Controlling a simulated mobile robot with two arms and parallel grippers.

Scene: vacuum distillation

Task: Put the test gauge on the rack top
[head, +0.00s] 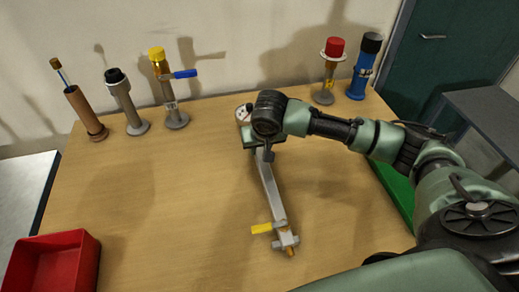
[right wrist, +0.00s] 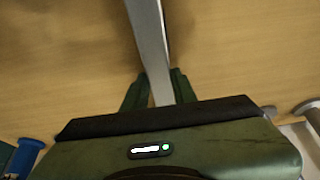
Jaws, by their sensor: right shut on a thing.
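The test gauge looks like a long grey bar (head: 272,192) with a pale dial (head: 243,114) at its far end and a yellow lever (head: 262,228) and brass tip at its near end. My right gripper (head: 264,148) is over the far part of the bar, shut on it, and partly hides the dial. In the right wrist view the bar (right wrist: 150,40) runs between the fingertips (right wrist: 158,85). I cannot tell whether the bar touches the table (head: 180,190). No rack top can be made out for certain. My left gripper is not in view.
Three upright fittings stand at the back left: brown (head: 86,112), grey (head: 129,108) and yellow-topped (head: 167,90). A red-capped fitting (head: 328,75) and a blue one (head: 363,68) stand at the back right. A red bin (head: 52,262) is front left. A dark grey surface (head: 490,112) is at right.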

